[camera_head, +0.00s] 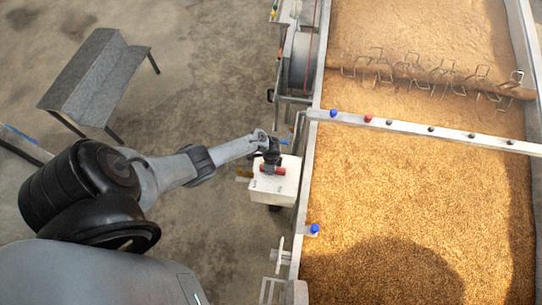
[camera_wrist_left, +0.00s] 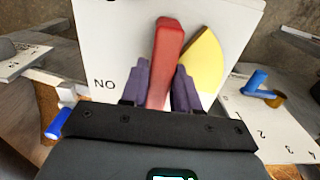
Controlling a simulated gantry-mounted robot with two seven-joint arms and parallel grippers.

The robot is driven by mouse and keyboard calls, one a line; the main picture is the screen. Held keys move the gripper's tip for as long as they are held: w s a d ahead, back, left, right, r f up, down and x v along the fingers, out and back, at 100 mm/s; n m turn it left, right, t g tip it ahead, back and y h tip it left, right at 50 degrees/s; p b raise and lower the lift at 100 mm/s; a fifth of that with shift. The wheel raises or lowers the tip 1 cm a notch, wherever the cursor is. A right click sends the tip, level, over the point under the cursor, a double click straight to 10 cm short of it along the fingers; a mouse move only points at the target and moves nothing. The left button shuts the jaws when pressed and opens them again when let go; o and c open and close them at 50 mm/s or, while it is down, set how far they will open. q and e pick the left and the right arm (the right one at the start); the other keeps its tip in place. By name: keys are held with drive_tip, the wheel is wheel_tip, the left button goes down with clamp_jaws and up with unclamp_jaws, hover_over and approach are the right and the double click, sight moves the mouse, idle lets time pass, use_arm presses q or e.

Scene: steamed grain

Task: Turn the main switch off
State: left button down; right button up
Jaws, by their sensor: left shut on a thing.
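The main switch is a red handle (camera_wrist_left: 168,45) on a white box (camera_wrist_left: 110,30). In the wrist view it points up and tilts slightly right, beside a yellow sector (camera_wrist_left: 202,68). Black letters at the panel's lower left look like "NO" in this view. My left gripper (camera_wrist_left: 160,88) is shut on the red handle, with a dark purple finger on each side of its lower part. In the head view, my left gripper (camera_head: 271,161) is over the white box (camera_head: 275,188), and the red handle (camera_head: 278,170) shows under it. My right gripper is out of view.
A long trough of grain (camera_head: 420,200) lies right of the box. A pale beam (camera_head: 450,133) with blue and red knobs crosses it. A blue lever (camera_wrist_left: 257,80) sits on a numbered panel (camera_wrist_left: 270,125). A grey metal step (camera_head: 95,80) stands on open floor at left.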

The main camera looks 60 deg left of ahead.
use_arm(q)
drive_tip(key=c, duration=0.9)
unclamp_jaws()
wheel_tip(320, 180, up, 10)
drive_tip(key=p, duration=0.4)
drive_tip(key=shift+f+p, duration=0.1)
drive_tip(key=shift+p, duration=0.2)
drive_tip(key=shift+r, duration=0.5)
drive_tip(key=shift+f, duration=0.1)
